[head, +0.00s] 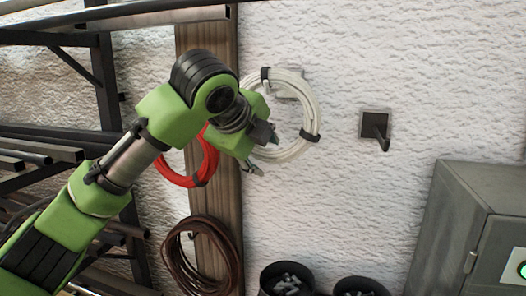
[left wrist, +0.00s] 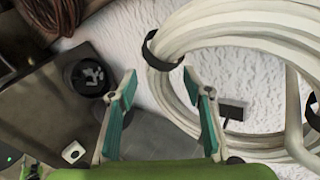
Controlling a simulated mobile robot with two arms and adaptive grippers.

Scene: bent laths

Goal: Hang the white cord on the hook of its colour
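The white cord (head: 312,112) is a round coil with black ties, upright against the wall in the head view. A pale hook plate (head: 291,83) shows behind its top, and in the left wrist view a white rod (left wrist: 293,108) shows inside the coil (left wrist: 222,28). The coil seems to hang there, but I cannot see the contact clearly. My left gripper (head: 264,152) is at the coil's lower left edge. In the left wrist view its fingers (left wrist: 160,100) are apart with nothing held between them. My right gripper is not in view.
A dark, empty hook (head: 375,125) is on the wall to the right. A red cord (head: 207,160) and a brown coil (head: 172,262) hang by the wooden post (head: 220,200). Black bins (head: 268,282) and a grey cabinet (head: 450,235) stand below. Metal racks fill the left.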

